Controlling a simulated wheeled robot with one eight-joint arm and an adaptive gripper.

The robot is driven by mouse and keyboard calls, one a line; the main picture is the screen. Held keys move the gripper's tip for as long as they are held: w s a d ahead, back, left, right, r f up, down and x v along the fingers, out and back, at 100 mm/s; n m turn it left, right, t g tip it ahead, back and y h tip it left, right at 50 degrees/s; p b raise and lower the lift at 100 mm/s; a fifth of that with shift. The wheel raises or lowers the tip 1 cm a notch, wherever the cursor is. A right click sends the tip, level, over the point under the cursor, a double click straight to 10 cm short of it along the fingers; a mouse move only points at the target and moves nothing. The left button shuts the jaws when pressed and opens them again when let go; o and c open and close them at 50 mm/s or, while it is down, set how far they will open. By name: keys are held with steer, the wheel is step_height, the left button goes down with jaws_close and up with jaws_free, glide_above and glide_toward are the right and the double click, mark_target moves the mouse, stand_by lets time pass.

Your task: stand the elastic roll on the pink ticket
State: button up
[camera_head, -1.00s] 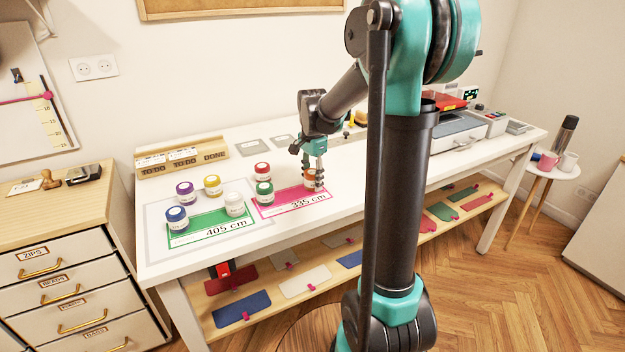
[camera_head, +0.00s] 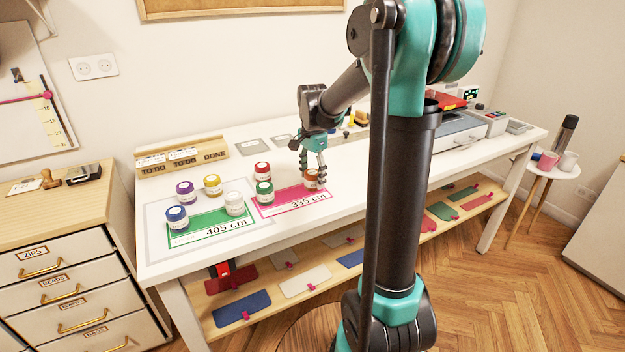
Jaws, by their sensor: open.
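The pink ticket (camera_head: 282,207) lies on the white table and reads 335 cm. An orange-brown roll (camera_head: 311,181) stands upright on its right part. A green roll (camera_head: 264,196) stands at the ticket's left part, and a red roll (camera_head: 262,172) stands just behind it. My gripper (camera_head: 313,170) is open, with its fingers at and just above the orange-brown roll. The fingers partly overlap that roll in the view, and I cannot tell whether they touch it. Which roll is the elastic one cannot be read.
A green ticket (camera_head: 190,236) reading 405 cm lies to the left, with blue (camera_head: 177,218), white (camera_head: 235,204), purple (camera_head: 185,193) and yellow (camera_head: 212,185) rolls on or around it. A wooden to-do rack (camera_head: 183,162) stands behind. The table's front right stretch is clear.

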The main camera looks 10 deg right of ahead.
mark_target(313, 172)
step_height(313, 172, up, 11)
stand_by(0.3)
